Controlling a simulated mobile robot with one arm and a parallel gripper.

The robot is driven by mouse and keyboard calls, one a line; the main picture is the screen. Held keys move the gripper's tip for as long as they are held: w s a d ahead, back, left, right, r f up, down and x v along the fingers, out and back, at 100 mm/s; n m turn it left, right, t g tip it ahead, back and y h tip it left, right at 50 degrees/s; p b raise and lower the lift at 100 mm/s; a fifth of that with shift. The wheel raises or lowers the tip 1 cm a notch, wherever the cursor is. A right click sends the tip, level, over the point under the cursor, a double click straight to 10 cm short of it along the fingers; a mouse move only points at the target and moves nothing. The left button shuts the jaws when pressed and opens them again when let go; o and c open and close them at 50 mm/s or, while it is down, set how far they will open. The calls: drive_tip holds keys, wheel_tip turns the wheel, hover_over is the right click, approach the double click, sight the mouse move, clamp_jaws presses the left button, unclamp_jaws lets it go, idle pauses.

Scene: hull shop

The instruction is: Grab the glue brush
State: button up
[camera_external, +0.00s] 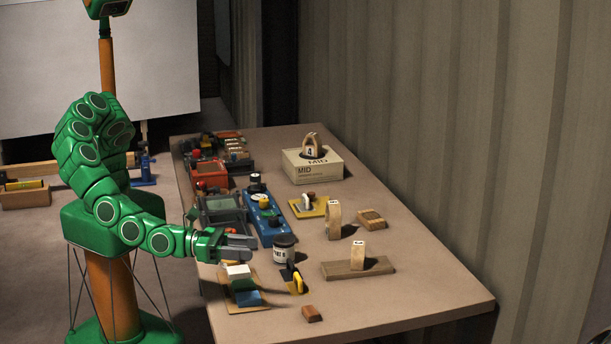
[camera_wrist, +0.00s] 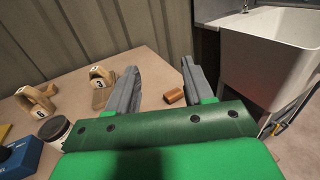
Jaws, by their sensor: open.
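No item is plainly a glue brush. A small yellow and black item (camera_external: 296,280) lies on the table beside a dark-lidded white jar (camera_external: 284,252); it may be the brush, but its shape is too small to be sure. My gripper (camera_external: 246,247) is open and empty over the table's near left part, left of the jar and of that item. In the wrist view my gripper (camera_wrist: 160,70) has its two grey fingers spread, with a brown block (camera_wrist: 174,96) seen beyond the gap. The jar (camera_wrist: 53,130) shows at the lower left there; the yellow and black item does not.
A white block (camera_external: 238,271) and coloured sheets (camera_external: 248,298) lie below my gripper. A blue tray (camera_external: 264,222) and a wooden block on a plank (camera_external: 340,269) stand nearby. A carton (camera_external: 312,168) sits at the back. The table's near right is clear.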

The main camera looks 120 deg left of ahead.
drive_tip(key=s+a+r+n+g+y, duration=0.25)
drive_tip(key=s+a+r, duration=0.25)
drive_tip(key=r, duration=0.4)
drive_tip(key=s+a+f+n+g+y, duration=0.1)
drive_tip(key=s+a+f+n+g, duration=0.2)
drive_tip(key=s, duration=0.5)
drive_tip(key=s+a+f+n+g+y, duration=0.1)
drive_tip(key=s+a+g, duration=0.25)
drive_tip(key=s, duration=0.35)
wheel_tip(320, 180, down, 11)
drive_tip(key=shift+r+x, duration=0.15)
drive_tip(key=shift+x, duration=1.35)
drive_tip(key=shift+r+x, duration=0.15)
drive_tip(key=shift+x, duration=2.45)
